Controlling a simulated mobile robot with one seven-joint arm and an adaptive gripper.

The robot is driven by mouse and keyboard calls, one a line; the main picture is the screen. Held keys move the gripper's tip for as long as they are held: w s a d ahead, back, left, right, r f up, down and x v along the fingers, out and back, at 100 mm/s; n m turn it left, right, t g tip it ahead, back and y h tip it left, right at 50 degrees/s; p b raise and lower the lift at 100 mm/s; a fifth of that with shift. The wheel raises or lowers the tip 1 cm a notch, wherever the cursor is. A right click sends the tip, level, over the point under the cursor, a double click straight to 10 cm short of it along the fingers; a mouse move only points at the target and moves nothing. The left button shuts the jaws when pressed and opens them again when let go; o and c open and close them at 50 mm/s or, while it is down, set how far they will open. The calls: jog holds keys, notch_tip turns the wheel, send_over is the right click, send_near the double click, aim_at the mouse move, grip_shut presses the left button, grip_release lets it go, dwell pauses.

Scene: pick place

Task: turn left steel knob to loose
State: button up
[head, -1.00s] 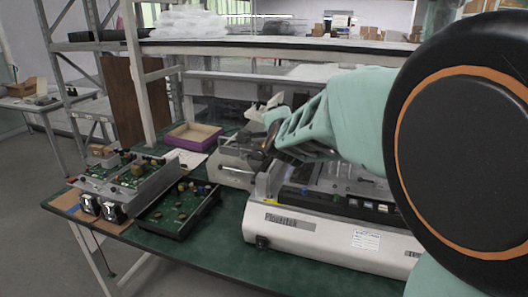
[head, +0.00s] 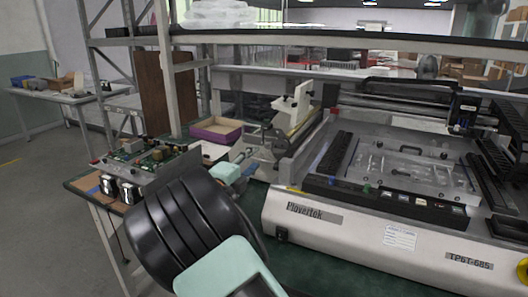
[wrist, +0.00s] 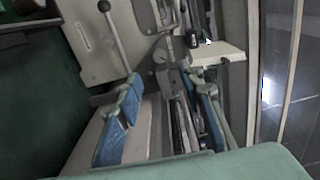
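In the head view the fixture (head: 270,135) stands at the left end of the white machine (head: 330,215). My arm covers part of it, and the fingertips are not clear there.
A circuit board unit with two shiny steel cylinders (head: 108,185) sits left of my arm. A purple-edged open box (head: 217,130) is behind it. A white plate (wrist: 220,53) juts out beside the right finger in the wrist view. A shelf beam (head: 340,40) crosses above the bench.

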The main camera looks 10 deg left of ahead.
aim_at(267, 146)
jog(key=x, duration=0.9)
jog(key=shift+w, duration=0.15)
